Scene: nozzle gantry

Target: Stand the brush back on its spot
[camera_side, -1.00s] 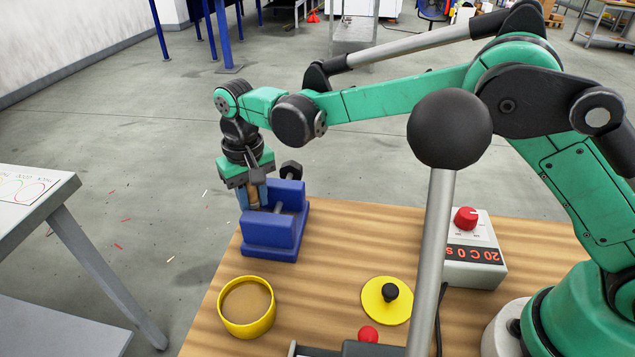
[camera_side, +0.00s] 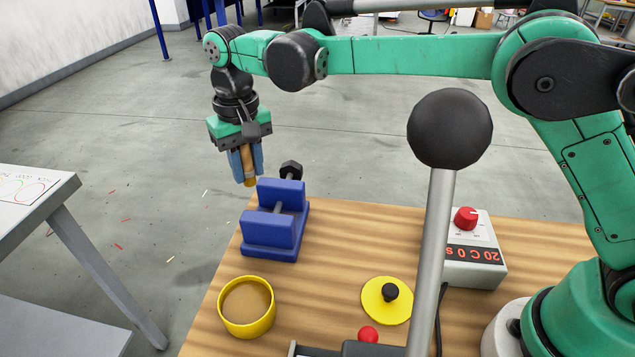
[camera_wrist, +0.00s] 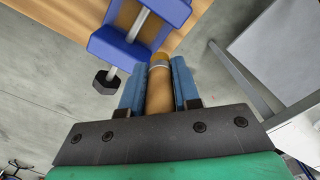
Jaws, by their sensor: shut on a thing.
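My gripper (camera_side: 248,172) is shut on the brush (camera_side: 249,180), which has a tan handle. It hangs in the air above and left of the blue cradle block (camera_side: 268,235), pointing down with a slight tilt. In the wrist view the brush (camera_wrist: 158,92) lies between the two blue fingers, with a pale band and an orange-yellow end past the fingertips. The blue block (camera_wrist: 120,48) is beyond it to the upper left. It holds a grey metal rod with a black head (camera_side: 291,169). No marked spot for the brush is clear in either view.
On the wooden table (camera_side: 330,235) are a yellow cup (camera_side: 246,327) with tan contents, a yellow lid (camera_side: 380,304) with a black knob, and a grey control box (camera_side: 475,275). A lever with a black ball (camera_side: 450,129) stands in the foreground. A grey side table (camera_side: 50,200) is at left.

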